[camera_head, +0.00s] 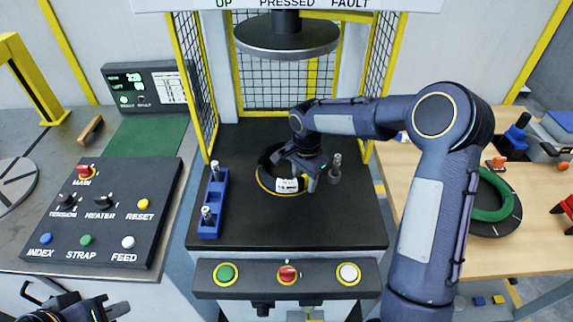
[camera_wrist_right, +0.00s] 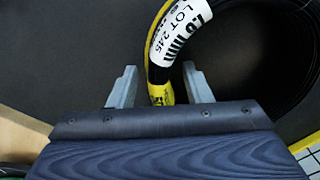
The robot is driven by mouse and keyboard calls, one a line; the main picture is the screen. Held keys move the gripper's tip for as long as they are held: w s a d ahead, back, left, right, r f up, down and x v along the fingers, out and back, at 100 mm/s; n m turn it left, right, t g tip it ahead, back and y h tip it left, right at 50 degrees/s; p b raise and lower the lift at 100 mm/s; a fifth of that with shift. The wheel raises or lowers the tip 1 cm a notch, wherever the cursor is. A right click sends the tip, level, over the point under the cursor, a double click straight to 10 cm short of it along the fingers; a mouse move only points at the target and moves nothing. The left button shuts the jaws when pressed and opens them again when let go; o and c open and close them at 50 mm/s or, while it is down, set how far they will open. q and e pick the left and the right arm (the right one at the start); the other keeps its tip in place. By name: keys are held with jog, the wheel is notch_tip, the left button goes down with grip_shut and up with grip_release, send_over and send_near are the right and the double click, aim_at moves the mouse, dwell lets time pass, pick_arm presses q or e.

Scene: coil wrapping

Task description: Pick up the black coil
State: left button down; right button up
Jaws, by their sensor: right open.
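The black coil (camera_head: 265,167) lies on the dark press bed, with a yellow ring mark around it and a white label on its near side. In the right wrist view the coil (camera_wrist_right: 156,73) shows its white label, reading LOT 245, and a yellow band. My right gripper (camera_head: 308,178) is at the near right side of the coil. In the right wrist view its two open fingers (camera_wrist_right: 160,90) stand on either side of the coil's rim, with gaps visible. My left gripper (camera_head: 112,310) is at the bottom left corner, far from the coil, its jaws partly out of frame.
A blue holder (camera_head: 213,205) with metal pins stands left of the coil. A small metal post (camera_head: 335,170) stands just right of it. The press head (camera_head: 287,38) hangs above, with yellow mesh guards at both sides.

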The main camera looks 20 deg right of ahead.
grip_shut()
dwell(1.4)
jog(key=shift+w+r, duration=0.1)
jog(key=shift+r, duration=0.05)
